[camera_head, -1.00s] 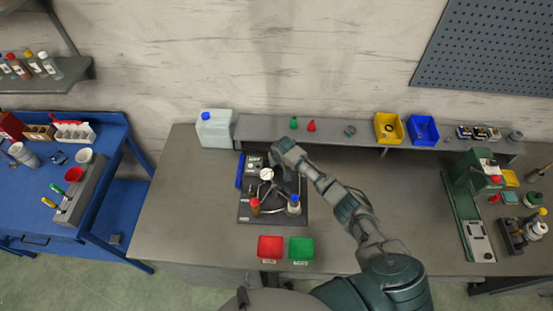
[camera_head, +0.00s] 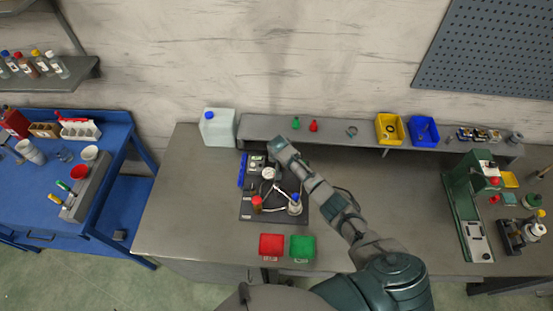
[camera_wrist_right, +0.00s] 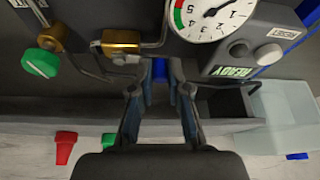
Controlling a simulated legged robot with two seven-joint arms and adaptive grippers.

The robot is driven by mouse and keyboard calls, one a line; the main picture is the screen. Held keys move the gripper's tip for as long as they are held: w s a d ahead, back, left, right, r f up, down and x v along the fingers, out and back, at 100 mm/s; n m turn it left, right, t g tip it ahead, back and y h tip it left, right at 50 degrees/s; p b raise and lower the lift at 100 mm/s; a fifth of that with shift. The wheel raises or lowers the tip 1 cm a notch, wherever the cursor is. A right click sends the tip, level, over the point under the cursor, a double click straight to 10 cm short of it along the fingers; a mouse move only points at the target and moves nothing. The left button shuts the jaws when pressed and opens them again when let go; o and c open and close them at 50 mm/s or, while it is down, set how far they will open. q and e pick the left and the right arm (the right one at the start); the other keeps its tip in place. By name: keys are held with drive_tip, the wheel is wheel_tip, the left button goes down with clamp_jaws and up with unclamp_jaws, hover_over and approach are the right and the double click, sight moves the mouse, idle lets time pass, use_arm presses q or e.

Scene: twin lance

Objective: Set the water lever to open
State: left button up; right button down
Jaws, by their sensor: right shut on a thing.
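A blue lever handle (camera_wrist_right: 160,70), which appears to be the water lever, shows between my right fingertips in the right wrist view. My right gripper (camera_wrist_right: 160,88) is shut on it; the fingers hide part of the handle. A brass valve body (camera_wrist_right: 122,42) sits beside the handle on the dark panel. In the head view my right arm reaches over the dark rig (camera_head: 247,214) on the bench, and its wrist hides the lever there. My left gripper is not in view.
A round gauge (camera_wrist_right: 210,14), a READY display (camera_wrist_right: 235,71) and a green knob (camera_wrist_right: 42,63) are close by on the panel. Red (camera_head: 271,246) and green (camera_head: 302,248) trays stand in front of the rig. A white jug (camera_head: 217,128) stands behind left.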

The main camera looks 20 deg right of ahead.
drive_tip(key=shift+w+r, duration=0.15)
drive_tip(key=c, duration=1.3)
unclamp_jaws()
drive_tip(key=shift+o, duration=0.8)
drive_tip(key=shift+w+f, duration=0.1)
drive_tip(key=shift+f, duration=0.1)
drive_tip(key=shift+r, duration=0.25)
drive_tip(key=v, duration=1.1)
drive_tip(key=shift+r, duration=0.15)
drive_tip(key=shift+s, duration=0.25)
